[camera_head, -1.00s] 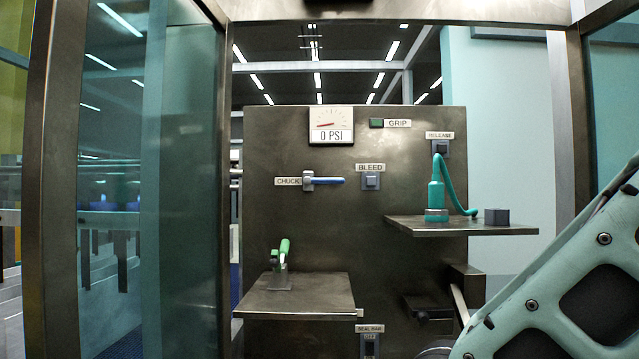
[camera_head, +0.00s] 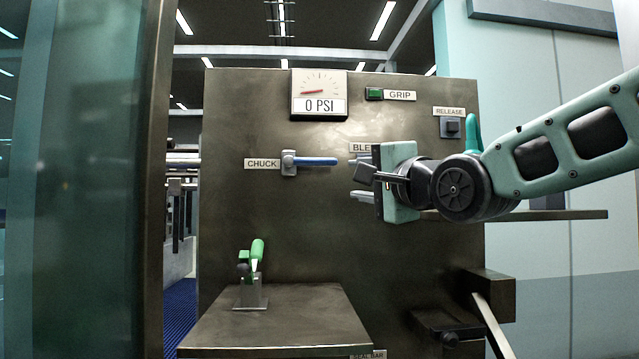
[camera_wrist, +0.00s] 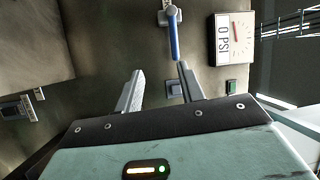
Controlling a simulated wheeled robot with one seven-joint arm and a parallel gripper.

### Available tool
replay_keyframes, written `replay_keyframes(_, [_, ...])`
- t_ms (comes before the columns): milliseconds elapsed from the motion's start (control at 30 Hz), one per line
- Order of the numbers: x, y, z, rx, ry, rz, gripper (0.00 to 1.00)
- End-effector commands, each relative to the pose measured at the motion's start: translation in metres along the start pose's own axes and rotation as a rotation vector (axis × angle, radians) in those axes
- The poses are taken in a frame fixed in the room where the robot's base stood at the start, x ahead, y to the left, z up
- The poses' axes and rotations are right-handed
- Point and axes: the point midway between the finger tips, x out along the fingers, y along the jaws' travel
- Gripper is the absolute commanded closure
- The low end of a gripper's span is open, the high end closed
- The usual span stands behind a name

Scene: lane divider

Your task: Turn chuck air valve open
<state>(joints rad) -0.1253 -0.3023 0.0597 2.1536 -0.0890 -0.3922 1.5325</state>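The chuck air valve (camera_head: 290,162) is mounted on the dark metal panel beside the CHUCK label (camera_head: 262,163). Its blue lever (camera_head: 318,161) points right, horizontally. The lever also shows in the wrist view (camera_wrist: 174,40), just beyond my fingertips. My gripper (camera_head: 362,184) is open and empty, to the right of the lever's tip and slightly below it in the head view. The two fingers are spread apart in the wrist view (camera_wrist: 158,80). I see no contact with the lever. The gauge (camera_head: 319,95) above reads 0 PSI.
My gripper partly hides the BLEED label (camera_head: 360,147) and its button. A green GRIP indicator (camera_head: 374,94) and a RELEASE button (camera_head: 452,128) are on the panel's right. A shelf (camera_head: 275,325) with a green-handled clamp (camera_head: 255,262) juts out below. A glass-sided frame post (camera_head: 160,180) stands at left.

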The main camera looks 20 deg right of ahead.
Motion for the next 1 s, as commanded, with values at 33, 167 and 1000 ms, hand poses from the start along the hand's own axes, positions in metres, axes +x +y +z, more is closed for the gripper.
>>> replay_keyframes(33, [-0.001,-0.009,-0.007,0.029,0.014,-0.038,0.61])
replay_keyframes(167, [0.003,-0.020,-0.014,0.065,0.025,-0.075,0.61])
replay_keyframes(1000, [0.155,-0.032,-0.018,0.065,0.023,-0.069,0.61])
